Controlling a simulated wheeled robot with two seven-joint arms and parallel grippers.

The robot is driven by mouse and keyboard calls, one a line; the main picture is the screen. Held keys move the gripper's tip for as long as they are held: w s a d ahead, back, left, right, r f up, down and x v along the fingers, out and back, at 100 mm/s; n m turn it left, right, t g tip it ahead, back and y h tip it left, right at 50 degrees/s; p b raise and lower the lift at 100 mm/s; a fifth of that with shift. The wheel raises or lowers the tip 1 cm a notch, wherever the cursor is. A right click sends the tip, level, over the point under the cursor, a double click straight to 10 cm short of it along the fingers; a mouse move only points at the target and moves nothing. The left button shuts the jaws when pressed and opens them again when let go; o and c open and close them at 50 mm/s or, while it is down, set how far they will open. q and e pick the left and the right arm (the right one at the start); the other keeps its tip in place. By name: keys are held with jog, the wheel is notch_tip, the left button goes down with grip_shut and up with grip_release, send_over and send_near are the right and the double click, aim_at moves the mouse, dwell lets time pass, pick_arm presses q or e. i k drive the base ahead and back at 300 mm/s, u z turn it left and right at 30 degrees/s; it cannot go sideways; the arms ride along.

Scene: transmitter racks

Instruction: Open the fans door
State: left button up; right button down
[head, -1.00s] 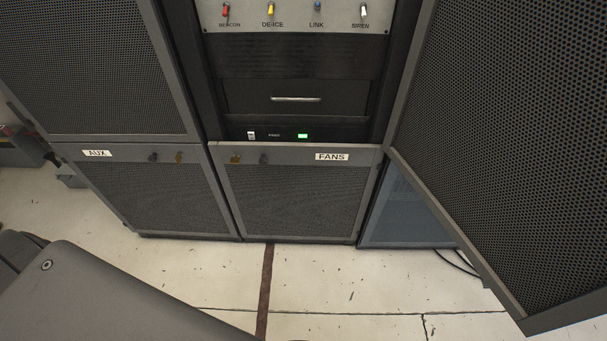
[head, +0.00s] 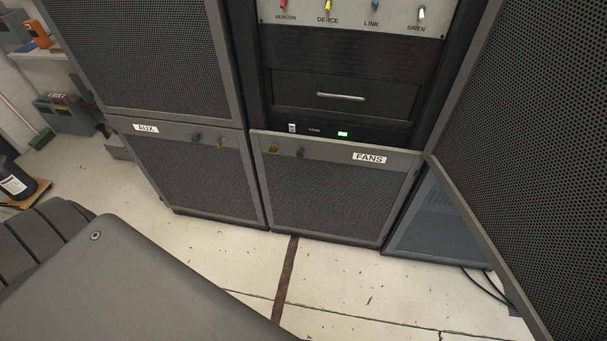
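The fans door (head: 330,195) is a low grey-framed mesh panel at the middle of the head view, with a white FANS label (head: 369,158) at its upper right. It looks shut. A dark knob (head: 300,152) and a small brass-coloured latch or plate (head: 273,150) sit at its upper left. Neither of my grippers shows in the view. A grey part of my own body fills the lower left and is well apart from the door in the picture.
The AUX door (head: 205,178) stands to the left. A large mesh door (head: 535,150) hangs open at the right, in front of a blue-grey cabinet (head: 432,220). A drawer (head: 342,98) and switch panel (head: 350,14) are above. Floor (head: 340,285) before the door is clear.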

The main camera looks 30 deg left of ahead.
aim_at(352, 192)
jog(key=k, duration=0.45)
jog(key=z, duration=0.9)
jog(key=i, duration=0.7)
jog(key=u, duration=0.85)
